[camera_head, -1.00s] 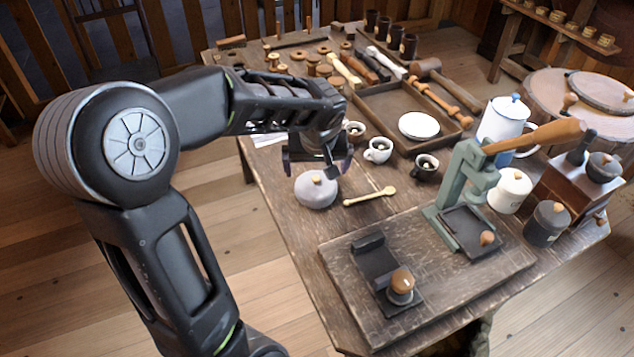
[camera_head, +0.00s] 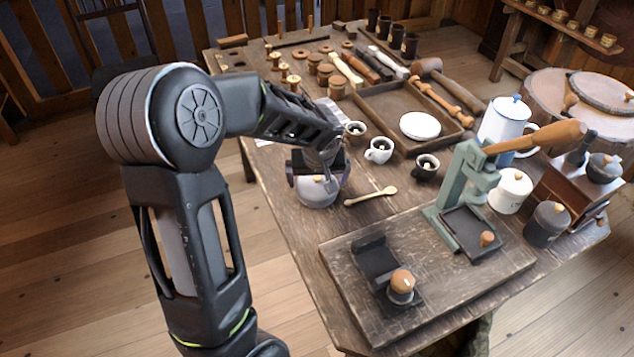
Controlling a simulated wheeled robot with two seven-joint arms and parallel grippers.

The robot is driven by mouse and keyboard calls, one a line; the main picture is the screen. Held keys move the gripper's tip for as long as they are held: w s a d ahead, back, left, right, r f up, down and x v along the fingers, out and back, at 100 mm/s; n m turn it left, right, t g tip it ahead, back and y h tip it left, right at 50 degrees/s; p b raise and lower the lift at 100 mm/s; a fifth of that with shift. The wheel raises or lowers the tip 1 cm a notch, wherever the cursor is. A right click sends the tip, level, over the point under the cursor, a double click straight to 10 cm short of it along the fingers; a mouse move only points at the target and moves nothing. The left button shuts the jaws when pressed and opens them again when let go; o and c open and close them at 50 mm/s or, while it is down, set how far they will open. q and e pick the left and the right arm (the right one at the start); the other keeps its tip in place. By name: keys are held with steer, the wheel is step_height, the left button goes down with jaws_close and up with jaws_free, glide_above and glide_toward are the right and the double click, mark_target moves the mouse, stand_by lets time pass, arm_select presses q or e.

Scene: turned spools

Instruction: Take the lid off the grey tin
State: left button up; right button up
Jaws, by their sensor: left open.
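The grey tin (camera_head: 318,196) is low and round and stands on the near left part of the wooden table. Its lid is on, with a small pale wooden knob mostly hidden by my gripper. My left gripper (camera_head: 318,174) is open, pointing down directly over the tin, with its fingers on either side of the lid's top. I cannot tell whether the fingers touch the lid. My right gripper is not in view.
A wooden spoon (camera_head: 371,196) lies just right of the tin. A board with a green press (camera_head: 460,190) is at the front right. Bare tabletop lies in front of the tin.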

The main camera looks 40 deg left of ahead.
arm_select(q)
steer(key=shift+c, duration=0.6)
steer(key=c, duration=0.9)
steer(key=shift+s+d+f, duration=0.1)
steer(key=shift+s, duration=0.1)
steer(key=c, duration=0.6)
